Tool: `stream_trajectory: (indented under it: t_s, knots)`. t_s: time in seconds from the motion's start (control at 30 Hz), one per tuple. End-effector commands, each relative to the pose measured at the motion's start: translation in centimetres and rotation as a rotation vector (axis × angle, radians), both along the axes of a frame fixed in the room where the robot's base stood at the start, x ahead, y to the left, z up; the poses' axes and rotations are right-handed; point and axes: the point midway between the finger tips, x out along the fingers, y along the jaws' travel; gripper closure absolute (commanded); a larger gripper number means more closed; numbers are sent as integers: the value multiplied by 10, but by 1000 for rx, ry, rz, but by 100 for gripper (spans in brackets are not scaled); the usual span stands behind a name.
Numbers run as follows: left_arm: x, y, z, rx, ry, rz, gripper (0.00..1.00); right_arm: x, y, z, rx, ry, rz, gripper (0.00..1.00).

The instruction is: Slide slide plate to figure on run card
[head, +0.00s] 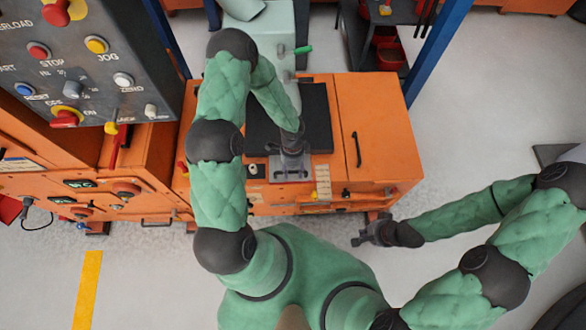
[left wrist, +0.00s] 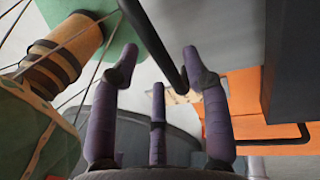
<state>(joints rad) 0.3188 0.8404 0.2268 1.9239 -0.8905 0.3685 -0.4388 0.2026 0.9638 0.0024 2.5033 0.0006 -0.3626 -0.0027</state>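My left gripper (head: 288,160) is low over the orange machine's top, above a grey metal plate (head: 277,173) at the front edge of a black panel (head: 318,120); the gripper partly hides the plate. I cannot tell for certain that this is the slide plate. In the left wrist view the fingers (left wrist: 160,75) are spread, with a black bar (left wrist: 150,38) running between the tips, nearer the right finger. A cream strip with marks (head: 323,183) is right of the plate; its text is unreadable. My right gripper (head: 362,233) hangs empty over the floor, fingers apart.
A grey control panel (head: 90,60) with coloured buttons stands at the upper left. A black door handle (head: 356,149) is on the orange cabinet top at right. Blue posts (head: 436,48) rise behind. Floor at the right is mostly clear.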

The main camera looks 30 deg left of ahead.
Motion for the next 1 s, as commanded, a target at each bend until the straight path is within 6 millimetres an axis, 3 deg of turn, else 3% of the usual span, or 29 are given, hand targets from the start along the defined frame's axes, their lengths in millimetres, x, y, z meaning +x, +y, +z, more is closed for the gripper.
stream_trajectory:
  t_s: [0.37,0.8,1.0]
  knots:
    - [3,2,10,2,-3,1,53,0,0,0,0,0,0,100]
    - [16,10,89,1,-4,0,53,0,0,0,0,0,0,100]
    - [20,12,111,1,-2,-1,53,0,0,0,0,0,0,100]
